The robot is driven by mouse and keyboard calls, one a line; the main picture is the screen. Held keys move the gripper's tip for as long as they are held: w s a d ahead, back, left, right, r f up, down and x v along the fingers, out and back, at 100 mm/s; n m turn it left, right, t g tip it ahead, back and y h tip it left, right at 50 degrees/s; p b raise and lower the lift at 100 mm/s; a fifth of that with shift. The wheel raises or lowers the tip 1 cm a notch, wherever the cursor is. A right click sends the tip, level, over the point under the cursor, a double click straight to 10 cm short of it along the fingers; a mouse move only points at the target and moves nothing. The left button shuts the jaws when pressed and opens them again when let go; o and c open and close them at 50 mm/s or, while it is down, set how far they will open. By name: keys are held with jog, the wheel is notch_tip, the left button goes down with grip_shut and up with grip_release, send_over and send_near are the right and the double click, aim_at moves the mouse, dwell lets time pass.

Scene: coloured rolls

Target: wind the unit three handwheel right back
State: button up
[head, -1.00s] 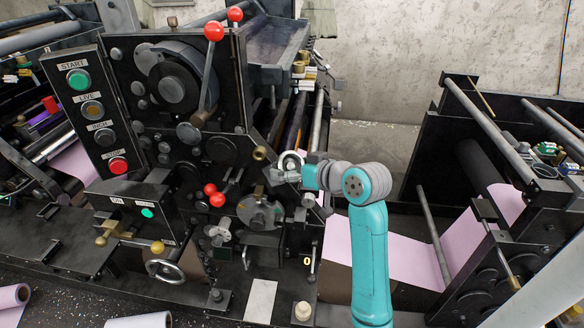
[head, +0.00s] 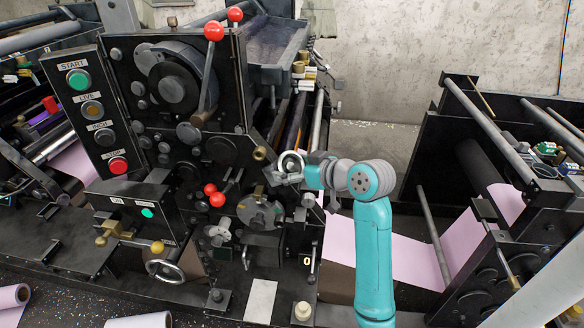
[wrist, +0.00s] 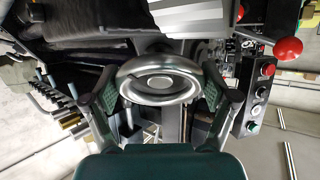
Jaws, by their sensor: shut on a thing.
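A silver handwheel (wrist: 160,82) with a round rim and a pale hub fills the middle of the wrist view. My gripper (wrist: 160,92) has one finger on each side of the wheel and is shut on its rim. In the head view the wheel (head: 291,160) shows on the right side of the black press unit, with my gripper (head: 286,176) against it. My teal and grey arm reaches in from the right. The fingers hide part of the wheel in the head view.
A control panel with START, INCH and STOP buttons (head: 92,105) stands at left. Red-knobbed levers (head: 213,32) rise above the wheel. A second handwheel (head: 165,270) sits low at left. A pink paper web (head: 375,250) runs to another unit at right.

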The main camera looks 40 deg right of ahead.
jog(key=n+y, duration=0.1)
jog(key=n, duration=0.2)
jog(key=n+g+y, duration=0.1)
jog(key=n, duration=0.3)
jog(key=shift+d+n+y, duration=0.15)
jog(key=shift+n+y, duration=0.15)
jog(key=n, duration=0.3)
jog(key=n+g+y, duration=0.1)
jog(key=n, duration=0.2)
jog(key=shift+w+g, duration=0.1)
jog(key=shift+g, duration=0.2)
jog(key=o, duration=1)
jog(key=shift+c, duration=0.2)
jog(key=v, duration=1.2)
jog(key=shift+d, duration=0.25)
jog(key=shift+w, duration=0.1)
